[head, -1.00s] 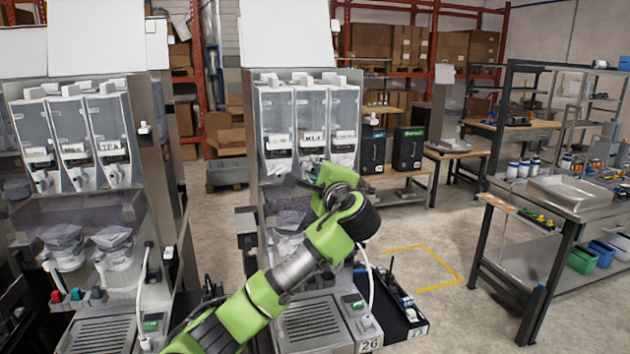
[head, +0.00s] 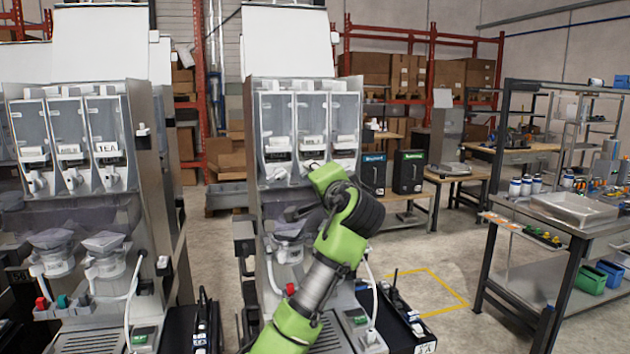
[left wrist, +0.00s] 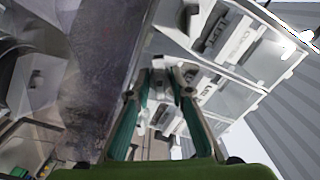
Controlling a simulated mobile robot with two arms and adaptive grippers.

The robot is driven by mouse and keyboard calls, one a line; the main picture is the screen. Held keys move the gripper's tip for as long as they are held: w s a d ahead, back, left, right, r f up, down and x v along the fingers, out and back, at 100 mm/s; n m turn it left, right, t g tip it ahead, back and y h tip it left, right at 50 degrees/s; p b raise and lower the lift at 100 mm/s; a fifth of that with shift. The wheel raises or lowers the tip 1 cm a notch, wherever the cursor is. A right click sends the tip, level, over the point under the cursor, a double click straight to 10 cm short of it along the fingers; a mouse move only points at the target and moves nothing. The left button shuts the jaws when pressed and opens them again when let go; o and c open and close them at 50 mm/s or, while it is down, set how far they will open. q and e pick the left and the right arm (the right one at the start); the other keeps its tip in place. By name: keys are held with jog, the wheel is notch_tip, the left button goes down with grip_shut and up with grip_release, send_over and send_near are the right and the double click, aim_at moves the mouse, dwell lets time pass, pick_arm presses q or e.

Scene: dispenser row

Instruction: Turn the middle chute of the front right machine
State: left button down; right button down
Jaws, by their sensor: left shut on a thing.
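The front right machine (head: 292,85) has three clear canisters side by side with white chutes under them. Its middle canister (head: 312,115) shows in the head view, and the chute below it is largely hidden by my left wrist. In the left wrist view my left gripper (left wrist: 167,84) has its two green-sided fingers closed on the white middle chute (left wrist: 160,86), below the middle canister. The chute's exact turn angle is hard to tell. In the head view the fingertips are hidden behind my green arm. My right gripper is not in view.
A similar machine (head: 75,110) stands at the left, with a narrow gap between the two. A metal workbench (head: 540,228) with a tray and bins stands at the right.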

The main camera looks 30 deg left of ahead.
pick_arm(q)
jog(key=shift+f+n, duration=0.1)
jog(key=shift+n, duration=0.2)
jog(key=c, duration=2.2)
grip_release()
jog(key=shift+o, duration=0.2)
jog(key=v, duration=1.2)
